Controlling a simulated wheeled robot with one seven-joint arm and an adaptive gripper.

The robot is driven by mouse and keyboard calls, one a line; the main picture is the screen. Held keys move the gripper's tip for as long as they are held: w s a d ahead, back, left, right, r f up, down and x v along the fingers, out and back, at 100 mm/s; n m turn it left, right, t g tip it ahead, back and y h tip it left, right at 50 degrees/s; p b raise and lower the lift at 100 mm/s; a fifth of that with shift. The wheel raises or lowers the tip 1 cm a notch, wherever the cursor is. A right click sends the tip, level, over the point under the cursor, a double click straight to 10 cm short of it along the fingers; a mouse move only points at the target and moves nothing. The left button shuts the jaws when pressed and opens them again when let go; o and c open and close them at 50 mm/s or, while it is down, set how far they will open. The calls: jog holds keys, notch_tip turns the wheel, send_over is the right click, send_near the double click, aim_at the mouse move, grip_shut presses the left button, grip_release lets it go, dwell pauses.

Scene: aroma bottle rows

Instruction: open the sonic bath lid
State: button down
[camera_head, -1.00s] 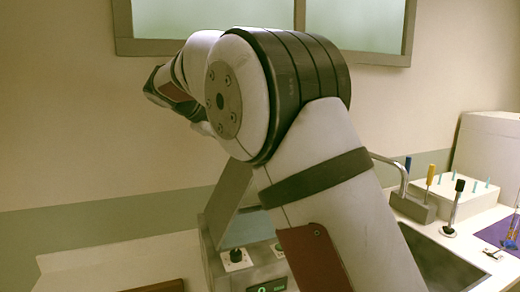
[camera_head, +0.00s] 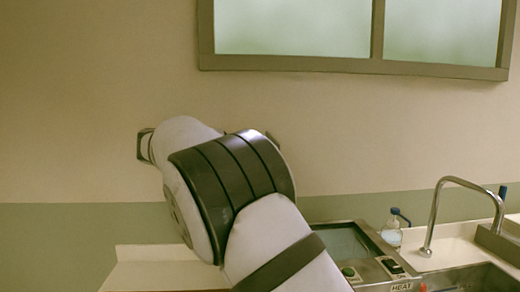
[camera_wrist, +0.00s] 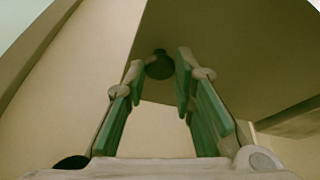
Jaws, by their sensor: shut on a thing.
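The sonic bath (camera_head: 383,268) is a metal box with control knobs and a HEAT label, at the lower right in the head view, partly hidden by my arm. Its top shows a grey-green rectangle inside a metal rim, which looks like the open tank. In the wrist view my gripper (camera_wrist: 160,70) has its green-padded fingers on either side of a dark round knob (camera_wrist: 159,63), shut on it. The knob sits on a broad plain plate (camera_wrist: 235,55), which looks like the lid. In the head view my gripper and the lid are hidden behind my arm.
A curved faucet (camera_head: 436,213) and sink (camera_head: 470,278) lie right of the bath. A bottle with a blue cap (camera_head: 392,236) stands behind it. Pale counter (camera_head: 150,273) to the left looks clear where visible. The wall and window (camera_head: 290,30) are behind.

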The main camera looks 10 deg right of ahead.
dwell(0.3)
jog(key=c, duration=1.3)
grip_release()
jog(key=shift+c, duration=0.2)
jog(key=v, duration=1.2)
jog(key=shift+w, duration=0.1)
